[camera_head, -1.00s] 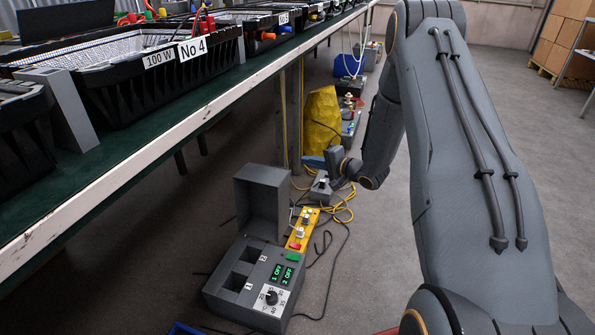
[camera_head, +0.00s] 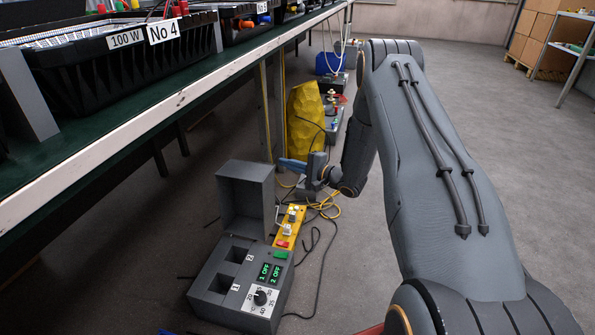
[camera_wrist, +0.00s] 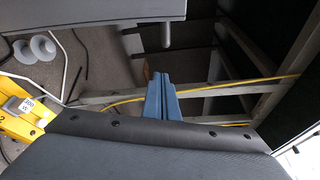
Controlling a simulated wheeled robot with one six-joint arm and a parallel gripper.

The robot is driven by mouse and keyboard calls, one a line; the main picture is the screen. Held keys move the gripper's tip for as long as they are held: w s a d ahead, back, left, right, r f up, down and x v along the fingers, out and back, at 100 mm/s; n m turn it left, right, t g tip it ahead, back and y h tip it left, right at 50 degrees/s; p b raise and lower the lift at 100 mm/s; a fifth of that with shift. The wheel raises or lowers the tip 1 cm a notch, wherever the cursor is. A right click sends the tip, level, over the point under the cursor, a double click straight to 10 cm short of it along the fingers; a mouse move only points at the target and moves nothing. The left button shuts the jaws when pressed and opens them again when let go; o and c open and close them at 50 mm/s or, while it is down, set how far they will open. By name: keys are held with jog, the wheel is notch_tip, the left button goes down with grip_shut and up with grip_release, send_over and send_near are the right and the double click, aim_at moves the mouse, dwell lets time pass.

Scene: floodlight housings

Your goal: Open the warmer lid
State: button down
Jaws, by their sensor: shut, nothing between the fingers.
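The grey warmer (camera_head: 228,304) stands on the floor beside the bench, with two square wells marked 1 and 2, displays reading 1 OFF and 2 OFF, and a dial. Its box-like lid (camera_head: 247,193) stands raised at the back, and both wells are uncovered. My gripper (camera_head: 282,163) is beyond and to the right of the lid, with its blue fingers pointing left. In the wrist view the blue fingers (camera_wrist: 160,79) are together and empty. A grey panel (camera_wrist: 95,14) with a short peg crosses the top there; I cannot tell whether it is the lid.
A yellow power strip (camera_head: 289,227) lies beside the warmer, with loose cables around it. A yellow sack-like object (camera_head: 306,117) stands behind my gripper. The bench (camera_head: 135,158) with floodlight housings (camera_head: 95,75) runs along the left. Floor at the right is open.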

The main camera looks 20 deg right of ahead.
jog(key=s+a, duration=0.1)
jog(key=s+a+r+b, duration=0.1)
jog(key=shift+s+a+r, duration=0.1)
jog(key=shift+s+a, duration=0.15)
jog(key=shift+a, duration=0.1)
